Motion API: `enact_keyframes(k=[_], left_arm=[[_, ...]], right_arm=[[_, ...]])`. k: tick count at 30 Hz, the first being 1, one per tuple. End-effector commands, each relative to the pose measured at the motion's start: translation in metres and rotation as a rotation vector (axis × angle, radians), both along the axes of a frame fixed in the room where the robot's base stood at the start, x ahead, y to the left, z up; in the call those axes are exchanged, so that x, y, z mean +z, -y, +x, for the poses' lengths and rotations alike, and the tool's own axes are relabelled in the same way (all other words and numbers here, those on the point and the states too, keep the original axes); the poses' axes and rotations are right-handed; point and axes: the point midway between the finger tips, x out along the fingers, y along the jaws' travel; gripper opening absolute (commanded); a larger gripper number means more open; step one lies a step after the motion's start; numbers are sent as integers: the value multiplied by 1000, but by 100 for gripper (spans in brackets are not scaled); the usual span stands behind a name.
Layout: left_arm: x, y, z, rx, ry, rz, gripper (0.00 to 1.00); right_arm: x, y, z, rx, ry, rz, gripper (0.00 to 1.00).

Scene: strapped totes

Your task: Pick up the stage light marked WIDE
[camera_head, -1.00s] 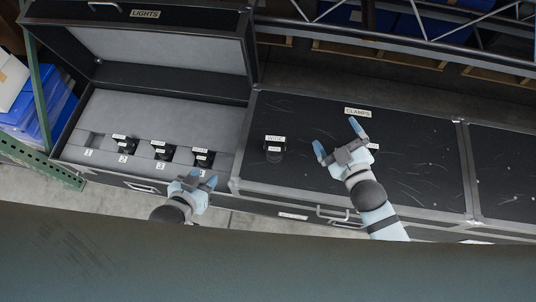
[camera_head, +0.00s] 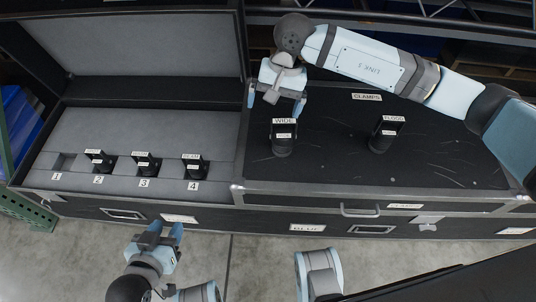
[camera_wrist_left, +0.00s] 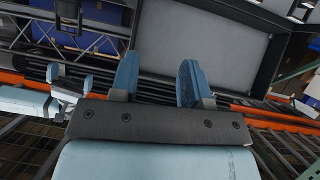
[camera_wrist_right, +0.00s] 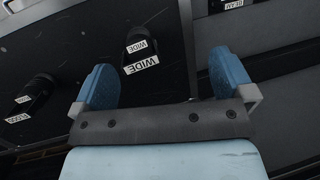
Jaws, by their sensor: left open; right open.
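The stage light marked WIDE (camera_head: 283,143) is a black light with a white label, standing upright on the closed black case lid (camera_head: 335,165). It also shows in the right wrist view (camera_wrist_right: 136,46), just beyond the gap between the fingertips. My right gripper (camera_head: 277,104) is open and empty, on the far side of the WIDE light and apart from it. Its fingers show in the right wrist view (camera_wrist_right: 165,66). My left gripper (camera_head: 166,231) is open and empty in front of the cases, and also shows open in the left wrist view (camera_wrist_left: 158,66).
A second light marked FLOOD (camera_head: 382,137) stands to the right on the same lid. The open case at left has a grey foam insert (camera_head: 150,122) with several numbered slots; slots 2, 3 and 4 hold black lights (camera_head: 148,166), and slot 1 (camera_head: 62,161) is empty.

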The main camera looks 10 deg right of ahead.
Motion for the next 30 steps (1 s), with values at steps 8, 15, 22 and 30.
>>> enact_keyframes(k=[8, 15, 22, 30], left_arm=[[-11, 2, 1, -2, 7, -7, 43], [-12, 2, 1, -3, 14, -15, 43], [-11, 3, 1, -5, 19, -20, 43], [-13, 4, 1, -6, 23, -25, 43]], right_arm=[[-2, 48, 33, 106, 132, -239, 100], [-48, 48, 32, 106, 130, -238, 100], [-78, 47, 32, 106, 131, -236, 100], [-97, 48, 33, 104, 129, -234, 100]])
